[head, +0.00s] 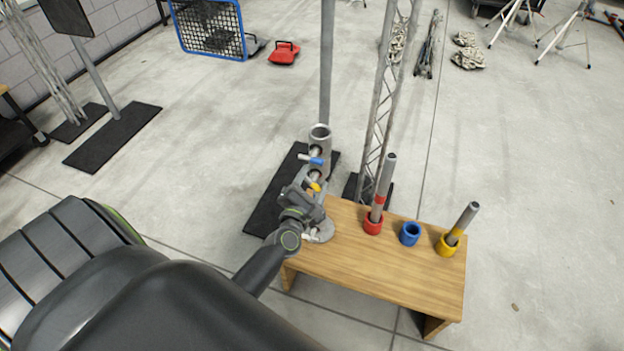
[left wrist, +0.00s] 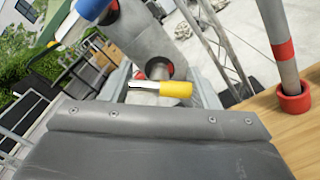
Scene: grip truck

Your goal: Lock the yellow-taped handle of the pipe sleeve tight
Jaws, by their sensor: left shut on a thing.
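The grey metal pipe sleeve (head: 320,134) stands upright beyond the table's left end. Its blue-taped handle (head: 315,161) sticks out higher up, and the yellow-taped handle (head: 314,186) is lower down. My left gripper (head: 311,186) is at the yellow-taped handle and shut on it; the fingers partly hide it in the head view. In the left wrist view the yellow tape (left wrist: 175,89) shows between the fingers, the handle lying crosswise below a round pipe end (left wrist: 159,69). The blue tape (left wrist: 90,9) is at the upper left there. My right gripper is out of view.
A wooden table (head: 345,252) stands to the right of the gripper. On it are a red cup (head: 373,223) and a yellow cup (head: 447,245), each with a tube, and an empty blue cup (head: 410,234). A lattice truss (head: 379,130) rises behind the table.

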